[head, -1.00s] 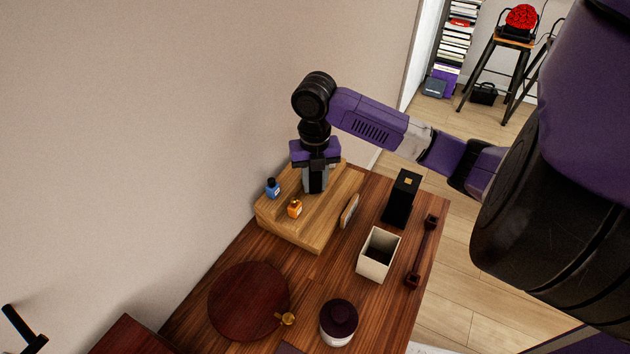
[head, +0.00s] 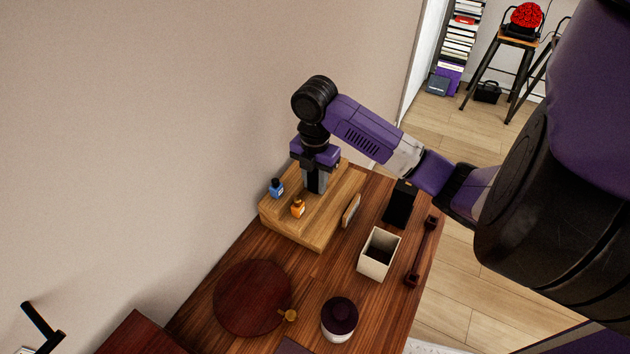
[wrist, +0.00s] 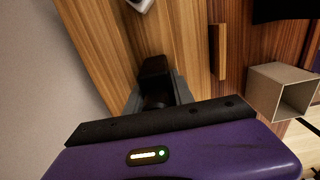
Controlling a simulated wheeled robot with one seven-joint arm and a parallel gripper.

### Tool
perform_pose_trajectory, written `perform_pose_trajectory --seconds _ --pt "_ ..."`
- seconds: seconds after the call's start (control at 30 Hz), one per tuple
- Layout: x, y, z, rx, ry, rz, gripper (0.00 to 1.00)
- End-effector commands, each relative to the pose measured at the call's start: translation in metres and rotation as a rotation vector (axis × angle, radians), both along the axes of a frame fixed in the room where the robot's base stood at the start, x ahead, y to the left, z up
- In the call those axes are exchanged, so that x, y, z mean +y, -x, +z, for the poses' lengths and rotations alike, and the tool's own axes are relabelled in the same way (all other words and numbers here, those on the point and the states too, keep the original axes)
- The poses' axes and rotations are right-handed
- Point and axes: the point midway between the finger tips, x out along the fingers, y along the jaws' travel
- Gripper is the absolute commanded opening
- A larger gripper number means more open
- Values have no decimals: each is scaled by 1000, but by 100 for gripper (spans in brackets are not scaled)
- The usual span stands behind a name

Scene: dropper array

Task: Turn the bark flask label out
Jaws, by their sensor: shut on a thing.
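My gripper (head: 314,184) is upright over the back of a stepped wooden stand (head: 318,232). In the wrist view my gripper (wrist: 156,94) is shut on a small flask with a dark brown cap (wrist: 153,67), which I take to be the bark flask. The fingers hide most of its body, and no label shows on it. In the head view the fingers hide the flask. A blue flask (head: 277,189) and an orange flask (head: 298,208) stand on the stand to the left and front of my gripper.
A small plaque (head: 351,210) stands at the stand's right edge. Right of it are a cream open box (head: 365,262), a black box (head: 399,207) and a dark bar-shaped item (head: 422,254). A round board (head: 250,297) and a lidded jar (head: 339,320) are in front. The wall is close on the left.

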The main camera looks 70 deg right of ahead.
Motion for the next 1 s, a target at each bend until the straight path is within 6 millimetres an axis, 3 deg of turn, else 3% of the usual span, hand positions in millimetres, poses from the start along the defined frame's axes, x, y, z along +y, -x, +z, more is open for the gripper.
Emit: perform_pose_trajectory --seconds 0.47,0.5,0.6,1.0 --pt "0 0 -1 -1 0 2 0" --pt "0 0 -1 -1 0 2 33" --pt "0 0 -1 -1 0 2 52" --pt "0 -2 1 -7 3 3 54"
